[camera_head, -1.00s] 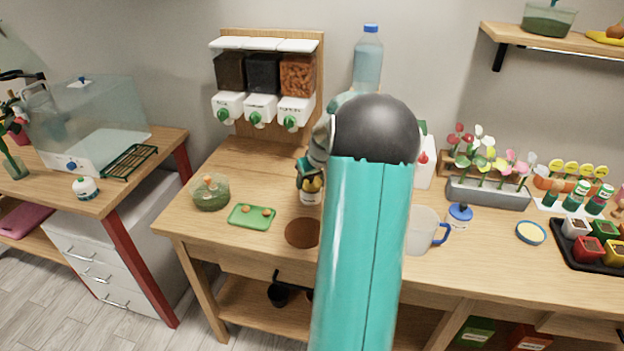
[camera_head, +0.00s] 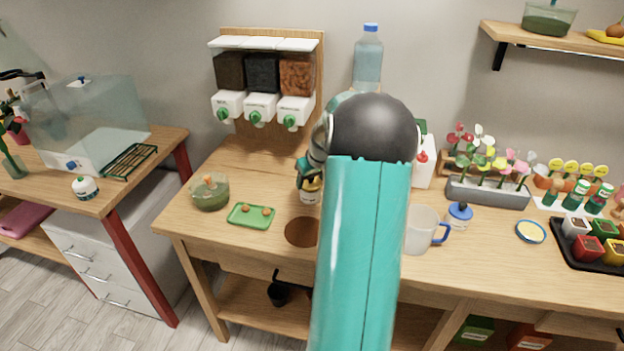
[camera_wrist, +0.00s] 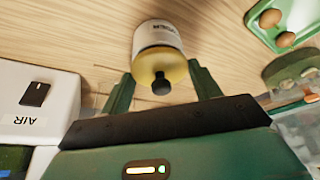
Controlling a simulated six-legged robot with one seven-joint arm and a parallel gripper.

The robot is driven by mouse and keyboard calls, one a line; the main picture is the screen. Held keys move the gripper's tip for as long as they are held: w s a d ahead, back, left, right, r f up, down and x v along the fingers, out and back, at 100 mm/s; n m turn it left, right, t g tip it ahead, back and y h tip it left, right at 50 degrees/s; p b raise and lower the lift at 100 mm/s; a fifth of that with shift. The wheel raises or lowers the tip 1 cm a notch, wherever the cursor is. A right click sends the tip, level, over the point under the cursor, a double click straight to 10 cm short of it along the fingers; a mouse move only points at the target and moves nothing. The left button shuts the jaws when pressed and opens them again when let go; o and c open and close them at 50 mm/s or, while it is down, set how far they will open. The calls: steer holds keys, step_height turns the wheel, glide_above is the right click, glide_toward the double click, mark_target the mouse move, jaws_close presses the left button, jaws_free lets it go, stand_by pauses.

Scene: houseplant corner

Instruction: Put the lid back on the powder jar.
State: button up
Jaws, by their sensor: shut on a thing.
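The powder jar (camera_head: 309,197) is a small white jar standing on the wooden bench, left of my arm. In the wrist view the jar (camera_wrist: 157,35) shows its white, labelled side. The yellow lid (camera_wrist: 163,66) with a black knob is over the jar's mouth, between my fingertips. In the head view my gripper (camera_head: 309,176) is partly hidden by my arm. I cannot tell whether the lid is fully seated or slightly above the jar.
A brown round mat (camera_head: 302,232) lies in front of the jar. A green tray (camera_head: 251,216) and a glass bowl (camera_head: 210,193) are to its left. Dispensers (camera_head: 262,85) stand behind.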

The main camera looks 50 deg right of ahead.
stand_by(0.3)
steer(key=o, duration=1.3)
steer(key=shift+r, duration=3.5)
jaws_close()
